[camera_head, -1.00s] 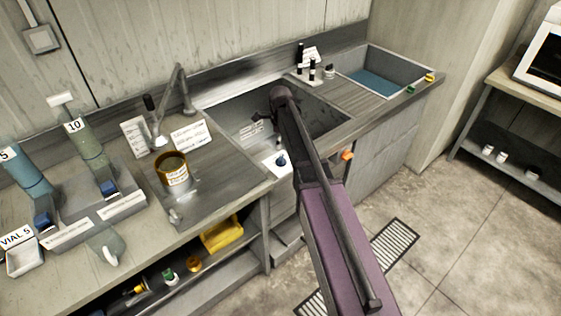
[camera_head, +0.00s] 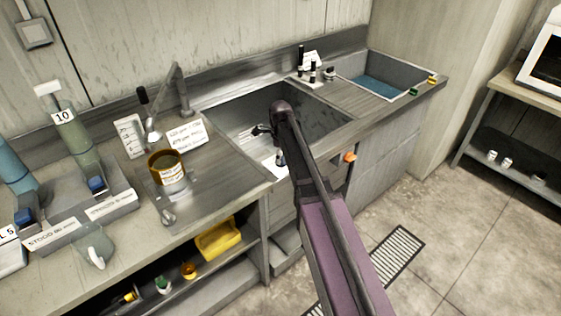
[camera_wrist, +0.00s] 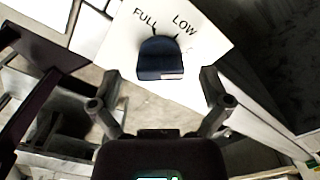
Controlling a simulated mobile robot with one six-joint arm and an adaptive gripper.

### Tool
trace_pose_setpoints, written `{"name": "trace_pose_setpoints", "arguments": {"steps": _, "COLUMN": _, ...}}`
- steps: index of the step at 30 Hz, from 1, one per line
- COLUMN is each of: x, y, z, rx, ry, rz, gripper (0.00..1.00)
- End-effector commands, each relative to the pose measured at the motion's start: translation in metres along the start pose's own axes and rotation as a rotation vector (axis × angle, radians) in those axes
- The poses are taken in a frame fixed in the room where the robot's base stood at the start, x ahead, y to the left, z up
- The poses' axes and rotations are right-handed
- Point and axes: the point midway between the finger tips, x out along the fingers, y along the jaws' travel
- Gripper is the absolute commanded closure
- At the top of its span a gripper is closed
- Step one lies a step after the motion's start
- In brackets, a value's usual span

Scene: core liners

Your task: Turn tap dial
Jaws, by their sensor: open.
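The tap dial (camera_wrist: 161,59) is a dark blue knob on a white plate (camera_wrist: 108,43) printed FULL and LOW, with a third label partly hidden. The dial's rounded end faces the labels, roughly between FULL and LOW. My gripper (camera_wrist: 160,80) is open, its two fingers standing apart on either side below the dial, with nothing between them that I can see held. In the head view, my gripper (camera_head: 270,143) is over the front edge of the sink, above the white plate (camera_head: 270,166); it hides the dial there.
The sink basin (camera_head: 235,115) lies behind my gripper. An orange knob (camera_head: 350,157) is on the cabinet front to the right. An amber jar (camera_head: 168,172) and a curved tap (camera_head: 182,90) stand on the counter to the left. A blue-bottomed basin (camera_head: 385,85) is at the far right.

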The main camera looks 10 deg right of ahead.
Motion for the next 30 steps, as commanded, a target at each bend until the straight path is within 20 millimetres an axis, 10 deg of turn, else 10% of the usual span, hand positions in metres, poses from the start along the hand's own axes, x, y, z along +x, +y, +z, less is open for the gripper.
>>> {"name": "trace_pose_setpoints", "arguments": {"steps": 17, "x": 0.0093, "y": 0.0, "z": 0.0, "rx": 0.0, "ry": 0.0, "rz": 0.0, "gripper": 0.03}}
{"name": "trace_pose_setpoints", "arguments": {"steps": 26, "x": 0.0093, "y": 0.0, "z": 0.0, "rx": 0.0, "ry": 0.0, "rz": 0.0, "gripper": 0.83}}
{"name": "trace_pose_setpoints", "arguments": {"steps": 30, "x": 0.0094, "y": 0.0002, "z": 0.0, "rx": 0.0, "ry": 0.0, "rz": 0.001, "gripper": 0.85}}
